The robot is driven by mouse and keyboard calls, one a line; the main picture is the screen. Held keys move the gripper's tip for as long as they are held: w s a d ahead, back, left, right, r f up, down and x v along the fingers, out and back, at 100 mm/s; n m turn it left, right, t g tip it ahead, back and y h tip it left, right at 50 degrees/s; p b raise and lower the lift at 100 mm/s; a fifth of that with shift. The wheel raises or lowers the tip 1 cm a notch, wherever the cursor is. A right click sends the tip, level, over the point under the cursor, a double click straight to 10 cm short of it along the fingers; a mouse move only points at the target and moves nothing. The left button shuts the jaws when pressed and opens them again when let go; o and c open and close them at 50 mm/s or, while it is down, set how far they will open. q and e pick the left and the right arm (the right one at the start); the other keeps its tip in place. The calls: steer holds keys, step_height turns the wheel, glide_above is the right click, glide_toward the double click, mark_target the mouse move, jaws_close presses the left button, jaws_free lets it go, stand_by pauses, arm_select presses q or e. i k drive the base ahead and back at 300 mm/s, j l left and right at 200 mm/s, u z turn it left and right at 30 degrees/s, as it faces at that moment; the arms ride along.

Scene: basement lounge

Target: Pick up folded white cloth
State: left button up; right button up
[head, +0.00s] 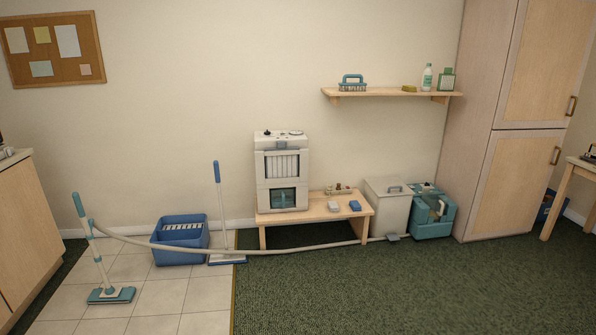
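I cannot make out a folded white cloth for certain. A small whitish block-like item (333,206) lies on the low wooden bench (312,214), to the left of a small blue item (354,205); it is too small to tell whether it is cloth. Neither of my grippers is in view.
A white machine (282,172) stands on the bench. A lidded bin (387,208) and a teal machine (432,213) are to its right. A blue bucket (180,240), mops and a long hose (300,249) are on the left. Green carpet (400,290) in front is clear.

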mark_target(333, 206)
steer(key=i+l+z, duration=0.3)
steer(key=i, duration=0.3)
steer(key=i+l+z, duration=0.35)
steer(key=i, duration=0.25)
steer(key=i+z, duration=0.3)
steer(key=i, duration=0.35)
steer(key=i+l, duration=0.1)
steer(key=i, duration=1.9)
steer(key=j+u, duration=0.05)
steer(key=j, duration=0.05)
